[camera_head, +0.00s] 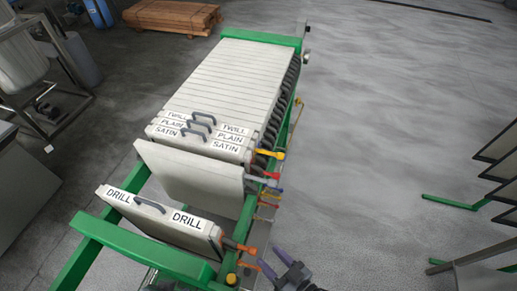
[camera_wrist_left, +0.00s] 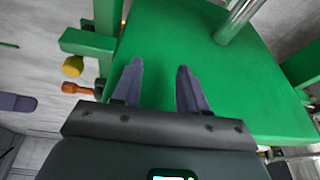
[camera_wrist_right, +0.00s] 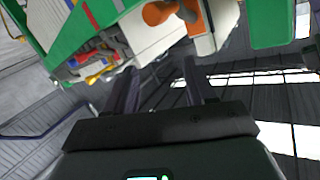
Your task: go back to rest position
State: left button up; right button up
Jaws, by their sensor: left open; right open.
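My right gripper (camera_head: 273,261) is open at the lower middle of the head view, beside the near right end of the green press frame. In the right wrist view its fingers (camera_wrist_right: 162,72) are apart with nothing between them; an orange-handled valve (camera_wrist_right: 160,12) lies beyond the tips. My left gripper (camera_wrist_left: 160,72) is open in the left wrist view, in front of a broad green panel (camera_wrist_left: 225,85), with nothing between its fingers. I cannot make it out clearly in the head view.
The green frame (camera_head: 135,240) carries a plate labelled DRILL (camera_head: 160,215), a tilted plain plate (camera_head: 190,180), and a stack (camera_head: 235,80) with SATIN, PLAIN and TWILL labels. Coloured valve handles (camera_head: 272,175) stick out on its right side. Open floor (camera_head: 390,120) lies to the right.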

jog(key=s+d+r+m+g+h, duration=0.15)
jog(key=s+d+g+h, duration=0.3)
jog(key=d, duration=0.45)
jog(key=s+d+m+g+h, duration=0.3)
jog(key=d+h, duration=0.3)
jog(key=d, duration=0.3)
notch_tip(320, 180, up, 20)
jog(key=s+p, duration=0.1)
jog(key=p, duration=1.8)
jog(key=shift+s+f+n+g+p, duration=0.15)
jog(key=shift+f+n+g+p, duration=0.1)
jog(key=shift+n+g+p, duration=0.1)
jog(key=shift+a, duration=0.1)
